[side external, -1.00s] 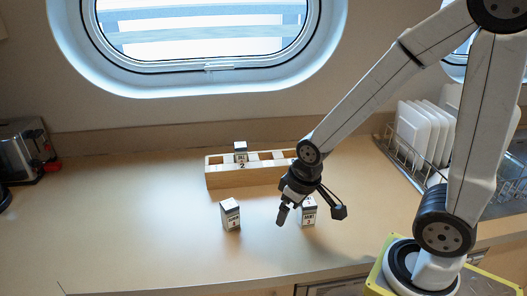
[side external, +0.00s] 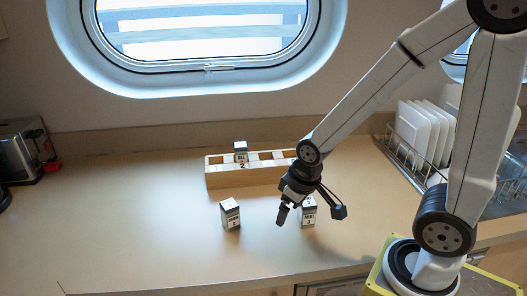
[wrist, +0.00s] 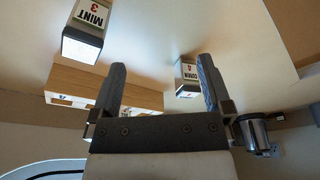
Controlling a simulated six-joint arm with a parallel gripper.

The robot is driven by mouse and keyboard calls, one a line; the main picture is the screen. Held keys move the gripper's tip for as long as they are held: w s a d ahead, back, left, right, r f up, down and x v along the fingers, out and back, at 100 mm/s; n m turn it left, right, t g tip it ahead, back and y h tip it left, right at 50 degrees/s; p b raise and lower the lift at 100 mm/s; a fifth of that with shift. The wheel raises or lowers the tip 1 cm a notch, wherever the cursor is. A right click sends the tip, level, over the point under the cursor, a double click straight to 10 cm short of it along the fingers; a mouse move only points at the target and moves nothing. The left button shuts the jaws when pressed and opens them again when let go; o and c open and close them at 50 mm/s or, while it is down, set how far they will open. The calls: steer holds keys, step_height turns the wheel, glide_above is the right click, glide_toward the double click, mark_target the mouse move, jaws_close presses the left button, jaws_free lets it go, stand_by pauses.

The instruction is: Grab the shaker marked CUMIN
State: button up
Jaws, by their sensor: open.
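The CUMIN shaker (wrist: 187,77) shows in the wrist view just left of the right finger, its label upside down. In the side view the left shaker on the counter (side external: 230,214) appears to be the same one, a white block with a dark top, standing upright. The MINT shaker (wrist: 88,28) is at upper left in the wrist view. It shows in the side view (side external: 309,214), partly hidden behind my gripper. My gripper (side external: 283,214) is open and empty above the counter, between the two shakers in the side picture. Both fingers show apart in the wrist view (wrist: 161,68).
A wooden rack (side external: 218,181) with numbered slots stands behind, with another shaker (side external: 240,149) in slot 2. A dish rack with white plates (side external: 411,132) is at right, a toaster (side external: 25,150) at far left. The counter's left and front are clear.

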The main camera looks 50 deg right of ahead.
steer(key=n+g+y, duration=0.1)
steer(key=n+y, duration=0.2)
steer(key=n, duration=0.9)
glide_toward(230, 204)
steer(key=f, duration=0.1)
steer(key=s+f, duration=0.1)
steer(key=f, duration=0.2)
steer(key=shift+s+a+f, duration=0.15)
steer(key=shift+s+f, duration=0.1)
steer(key=shift+f, duration=0.1)
steer(key=shift+w+a+n+y, duration=0.15)
steer(key=shift+w+n+y, duration=0.45)
steer(key=shift+w+n, duration=0.3)
steer(key=shift+x, duration=1.25)
steer(key=shift+a+f, duration=0.1)
steer(key=shift+w+x, duration=0.1)
steer(key=shift+x, duration=1.1)
steer(key=shift+w+x, duration=0.15)
steer(key=shift+x, duration=1.1)
steer(key=shift+c, duration=0.2)
